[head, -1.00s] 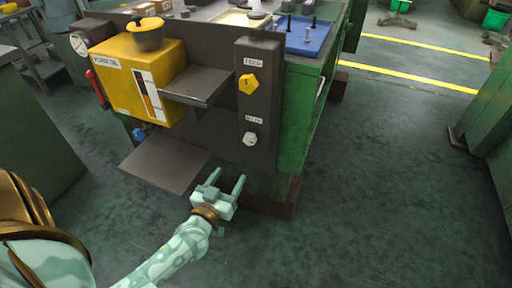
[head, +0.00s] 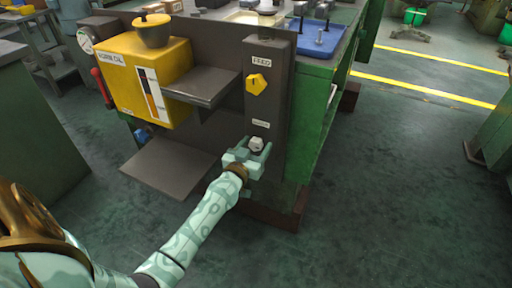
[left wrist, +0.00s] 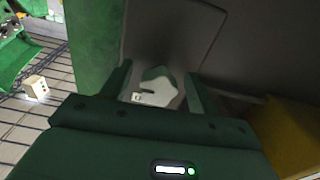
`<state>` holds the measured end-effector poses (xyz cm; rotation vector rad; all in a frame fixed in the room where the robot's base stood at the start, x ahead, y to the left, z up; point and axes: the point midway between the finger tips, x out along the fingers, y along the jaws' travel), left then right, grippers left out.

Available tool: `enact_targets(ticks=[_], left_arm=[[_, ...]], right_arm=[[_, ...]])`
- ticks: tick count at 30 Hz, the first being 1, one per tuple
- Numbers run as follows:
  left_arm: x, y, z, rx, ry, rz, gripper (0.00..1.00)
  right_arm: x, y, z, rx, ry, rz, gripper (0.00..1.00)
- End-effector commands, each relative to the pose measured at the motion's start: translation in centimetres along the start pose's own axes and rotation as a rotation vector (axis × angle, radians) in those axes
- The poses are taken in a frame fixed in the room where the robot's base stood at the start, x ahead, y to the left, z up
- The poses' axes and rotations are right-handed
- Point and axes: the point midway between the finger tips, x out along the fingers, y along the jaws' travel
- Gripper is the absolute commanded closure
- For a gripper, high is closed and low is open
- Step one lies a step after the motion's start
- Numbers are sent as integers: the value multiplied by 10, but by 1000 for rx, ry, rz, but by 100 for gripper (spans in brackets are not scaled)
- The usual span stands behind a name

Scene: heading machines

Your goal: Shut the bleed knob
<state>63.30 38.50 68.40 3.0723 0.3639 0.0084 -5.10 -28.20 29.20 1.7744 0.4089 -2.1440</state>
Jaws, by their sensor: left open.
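The bleed knob (head: 256,144) is a small pale grey-white knob low on the dark upright panel (head: 266,108), below a small label. My left gripper (head: 256,153) is at the knob, with its open fingers on either side of it. In the left wrist view the knob (left wrist: 157,90) sits between the two spread fingers (left wrist: 158,92). I cannot tell whether either finger touches it. My right gripper is not in view.
A yellow feed knob (head: 257,84) is higher on the same panel. A yellow oil tank (head: 150,78) and a dark shelf (head: 205,88) stand to the left. A lower dark plate (head: 168,167) juts out beside my left forearm.

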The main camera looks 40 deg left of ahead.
Motion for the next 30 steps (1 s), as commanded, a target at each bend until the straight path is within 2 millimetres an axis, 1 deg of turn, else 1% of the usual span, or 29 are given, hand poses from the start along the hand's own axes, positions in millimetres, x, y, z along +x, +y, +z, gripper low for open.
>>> enact_targets(ticks=[4, 5, 6, 8, 9, 10, 20, 25, 30], left_arm=[[0, 0, 0, 0, 0, 0, 40], [0, 0, 0, 0, 0, 0, 43], [0, 0, 0, 0, 0, 0, 54], [0, 0, 0, 0, 0, 0, 71], [0, 0, 0, 0, 0, 0, 82], [0, 0, 0, 0, 0, 0, 85], [0, 0, -1, -32, 0, 0, 85], [0, 1, -2, -109, 1, 1, 84], [0, 1, -3, -239, 2, 1, 84]], right_arm=[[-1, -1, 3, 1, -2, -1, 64], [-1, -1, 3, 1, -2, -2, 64], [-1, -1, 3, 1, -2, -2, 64], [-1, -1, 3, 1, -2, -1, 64], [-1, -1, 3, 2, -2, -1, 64], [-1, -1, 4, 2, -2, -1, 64], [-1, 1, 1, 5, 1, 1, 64], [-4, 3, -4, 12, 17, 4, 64], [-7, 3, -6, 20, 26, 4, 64]])
